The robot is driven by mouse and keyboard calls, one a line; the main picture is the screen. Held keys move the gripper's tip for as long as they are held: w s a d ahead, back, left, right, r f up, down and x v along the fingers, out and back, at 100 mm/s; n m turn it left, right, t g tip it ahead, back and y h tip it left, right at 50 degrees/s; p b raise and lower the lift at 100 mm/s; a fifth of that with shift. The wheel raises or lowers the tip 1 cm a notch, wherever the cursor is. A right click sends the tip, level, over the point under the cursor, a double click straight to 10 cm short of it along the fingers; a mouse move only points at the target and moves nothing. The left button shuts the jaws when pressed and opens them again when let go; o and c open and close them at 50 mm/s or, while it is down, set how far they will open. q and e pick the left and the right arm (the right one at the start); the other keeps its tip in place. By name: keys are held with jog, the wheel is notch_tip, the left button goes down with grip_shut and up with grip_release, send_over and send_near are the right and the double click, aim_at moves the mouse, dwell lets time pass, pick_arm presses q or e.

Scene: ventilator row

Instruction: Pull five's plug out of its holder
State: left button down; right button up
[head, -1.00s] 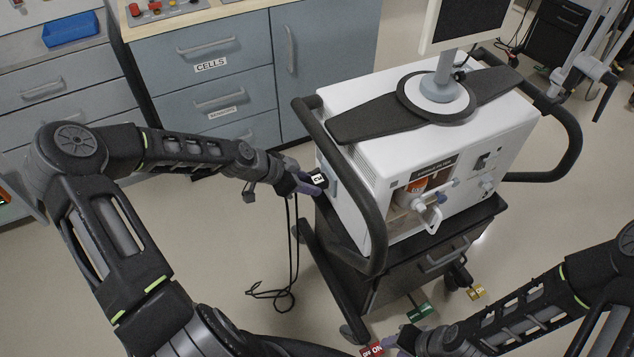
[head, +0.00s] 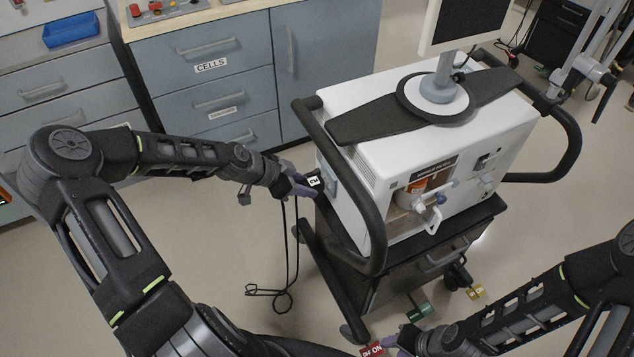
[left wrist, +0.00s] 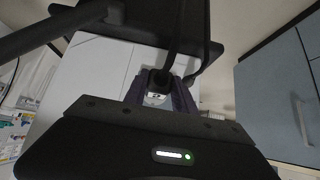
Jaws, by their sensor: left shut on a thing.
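My left gripper (head: 306,184) is shut on a black plug (head: 315,182) with a small white label, at the left side of the white ventilator (head: 345,150). I cannot read the label for certain. The left wrist view shows the plug (left wrist: 160,80) between the two purple-grey fingers (left wrist: 158,97), with dark cable at it. A pale holder plate (head: 331,180) is on the ventilator's side, just right of the plug. I cannot tell whether the plug still touches it. My right gripper (head: 394,344) is low at the ventilator's base, beside a red tag (head: 372,350); its jaws are unclear.
A black cable (head: 283,270) hangs from the plug to the floor. A black handle bar (head: 345,185) curves close beside my left gripper. Blue-grey drawers (head: 215,85) stand behind. Green (head: 420,310) and yellow (head: 476,292) tags are low at the cart's base.

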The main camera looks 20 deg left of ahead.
pick_arm(q)
jog(key=shift+s+a+p, duration=0.85)
jog(key=shift+s+a, duration=0.55)
jog(key=shift+s, duration=0.15)
